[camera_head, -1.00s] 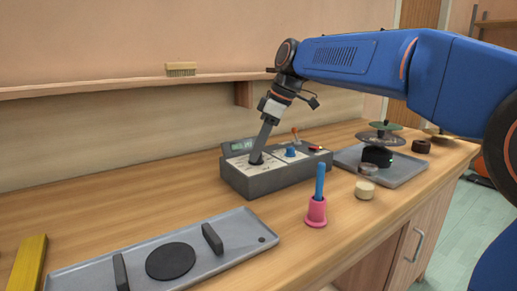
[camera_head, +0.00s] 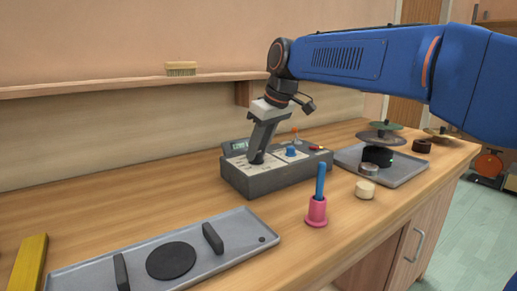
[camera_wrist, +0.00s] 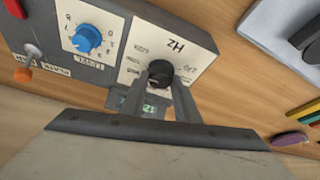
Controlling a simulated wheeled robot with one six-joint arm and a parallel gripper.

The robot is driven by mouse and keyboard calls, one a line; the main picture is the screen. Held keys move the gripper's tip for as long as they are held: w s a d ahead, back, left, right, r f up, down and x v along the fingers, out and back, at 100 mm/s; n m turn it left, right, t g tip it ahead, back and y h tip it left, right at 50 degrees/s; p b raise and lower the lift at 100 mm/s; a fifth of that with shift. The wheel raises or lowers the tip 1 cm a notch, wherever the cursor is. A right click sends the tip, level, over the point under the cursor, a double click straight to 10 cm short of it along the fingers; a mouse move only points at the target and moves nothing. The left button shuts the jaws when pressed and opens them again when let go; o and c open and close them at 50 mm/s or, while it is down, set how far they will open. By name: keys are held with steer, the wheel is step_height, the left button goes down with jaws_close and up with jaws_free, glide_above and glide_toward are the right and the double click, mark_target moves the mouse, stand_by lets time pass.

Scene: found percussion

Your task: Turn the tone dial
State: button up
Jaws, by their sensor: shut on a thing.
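The tone box (camera_head: 270,182) is a grey control box with a pale sloped panel on the wooden bench; it also shows in the wrist view (camera_wrist: 170,19). A black dial (camera_wrist: 160,70) marked Hz sits on its panel, between the fingertips of my gripper (camera_wrist: 158,88). In the head view my gripper (camera_head: 255,158) reaches down to the left part of the panel and hides most of that dial. The fingers are shut on the dial. A blue level knob (camera_wrist: 87,39) is beside it, apart from the fingers; it also shows in the head view (camera_head: 291,151). A small display (camera_head: 239,146) is partly covered.
A pink cup (camera_head: 316,212) with a blue stick stands in front of the box. A grey tray (camera_head: 236,238) lies at the front left. Another tray (camera_head: 405,174) with stacked discs is at the right. A brush (camera_head: 181,69) rests on the shelf above.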

stand_by(0.4)
steer(key=o, duration=1)
steer(key=shift+o, duration=0.2)
steer(key=shift+r, duration=0.15)
steer(key=v, duration=1.7)
steer(key=shift+s, duration=0.1)
